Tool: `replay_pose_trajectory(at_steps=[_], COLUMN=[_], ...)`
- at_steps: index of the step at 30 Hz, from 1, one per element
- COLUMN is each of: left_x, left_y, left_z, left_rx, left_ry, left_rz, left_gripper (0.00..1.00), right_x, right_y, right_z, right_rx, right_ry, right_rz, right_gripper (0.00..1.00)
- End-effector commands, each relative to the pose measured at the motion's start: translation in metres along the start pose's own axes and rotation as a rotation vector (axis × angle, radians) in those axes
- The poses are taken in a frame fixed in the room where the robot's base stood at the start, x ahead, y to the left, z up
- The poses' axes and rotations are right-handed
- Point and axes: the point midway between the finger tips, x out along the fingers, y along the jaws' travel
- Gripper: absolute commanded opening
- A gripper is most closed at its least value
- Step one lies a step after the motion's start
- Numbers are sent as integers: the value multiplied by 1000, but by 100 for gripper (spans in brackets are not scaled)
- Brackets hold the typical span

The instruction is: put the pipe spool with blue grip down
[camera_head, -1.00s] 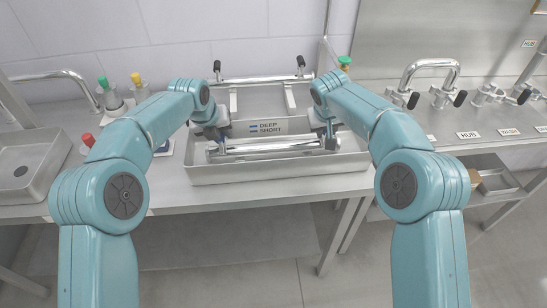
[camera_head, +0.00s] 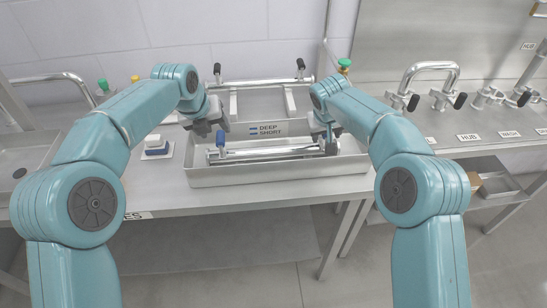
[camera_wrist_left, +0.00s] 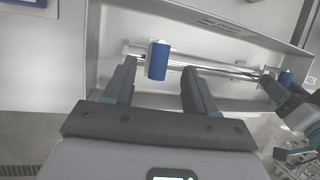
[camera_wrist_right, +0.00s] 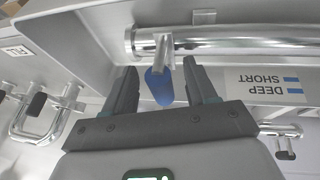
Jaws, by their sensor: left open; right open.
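The pipe spool with blue grip (camera_head: 270,153) lies lengthwise in the metal tray labelled DEEP and SHORT (camera_head: 280,175). Its left blue grip (camera_head: 220,139) stands up clear of my left gripper. My left gripper (camera_head: 206,127) is open, above and to the left of that grip. My right gripper (camera_head: 329,143) is open at the spool's right end. In the right wrist view the blue grip (camera_wrist_right: 159,86) is between its fingers.
A rack with a polished pipe (camera_head: 262,80) and black-tipped posts stands behind the tray. Curved pipes (camera_head: 430,68) stand on the counter at right. A basin (camera_head: 25,155) is at far left.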

Motion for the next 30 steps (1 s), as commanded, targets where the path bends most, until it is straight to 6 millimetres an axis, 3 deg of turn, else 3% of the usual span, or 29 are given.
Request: replay_pose_trajectory(at_steps=[6, 14, 24, 30], left_x=[-42, -58, -58, -57], left_y=[0, 0, 0, 0], left_z=[0, 0, 0, 0], left_rx=[1, 1, 1, 1], left_ry=[-2, 0, 0, 0], left_rz=[-1, 0, 0, 0], left_gripper=[56, 56, 56, 56], right_x=[0, -7, -79, -111], right_y=[0, 0, 0, 0], right_z=[0, 0, 0, 0], right_rx=[0, 0, 0, 0], right_ry=[0, 2, 4, 2], right_rz=[0, 0, -1, 0], right_gripper=[56, 56, 56, 56])
